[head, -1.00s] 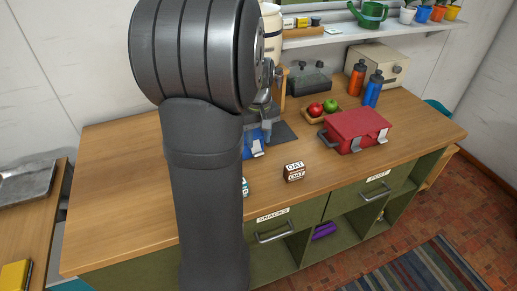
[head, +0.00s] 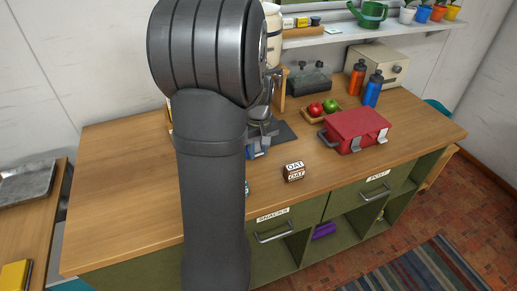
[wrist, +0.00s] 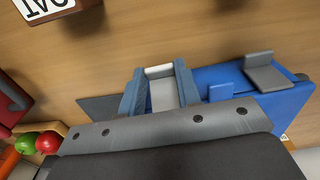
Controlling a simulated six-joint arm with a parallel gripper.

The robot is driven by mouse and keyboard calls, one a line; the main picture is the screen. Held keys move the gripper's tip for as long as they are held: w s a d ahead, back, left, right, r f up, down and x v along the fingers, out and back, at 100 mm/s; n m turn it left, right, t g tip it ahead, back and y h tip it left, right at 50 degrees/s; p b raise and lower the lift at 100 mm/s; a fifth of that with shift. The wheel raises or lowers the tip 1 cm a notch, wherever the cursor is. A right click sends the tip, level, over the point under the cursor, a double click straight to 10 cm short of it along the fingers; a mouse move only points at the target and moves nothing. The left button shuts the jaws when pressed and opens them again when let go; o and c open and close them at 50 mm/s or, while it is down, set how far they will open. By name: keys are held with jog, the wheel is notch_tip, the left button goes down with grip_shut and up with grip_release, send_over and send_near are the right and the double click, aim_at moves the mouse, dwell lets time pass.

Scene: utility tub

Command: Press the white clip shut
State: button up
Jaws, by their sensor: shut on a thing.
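The blue box lies on the wooden counter, at the right in the wrist view (wrist: 290,100). A grey clip (wrist: 265,75) stands out from its side. My gripper (wrist: 159,80) has its two blue-grey fingers to the left of that clip, closed around a pale piece that appears to be the white clip (wrist: 158,71). Only its pale end and a greyer part show between the fingers. Whether the clip is pressed flat I cannot tell. In the head view my gripper (head: 260,137) is partly behind my arm, which hides most of the blue box.
A small brown OAT box (head: 293,172) stands near the front edge. A red box (head: 357,130) with clips is to the right. The counter's left side is clear.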

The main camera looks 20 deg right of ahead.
jog(key=t, duration=0.2)
jog(key=shift+f+t, duration=0.4)
jog(key=shift+w+f+t, duration=0.15)
jog(key=shift+w+t, duration=0.1)
jog(key=shift+t, duration=0.55)
jog(key=o, duration=0.7)
jog(key=v, duration=1.7)
jog(key=shift+d, duration=0.25)
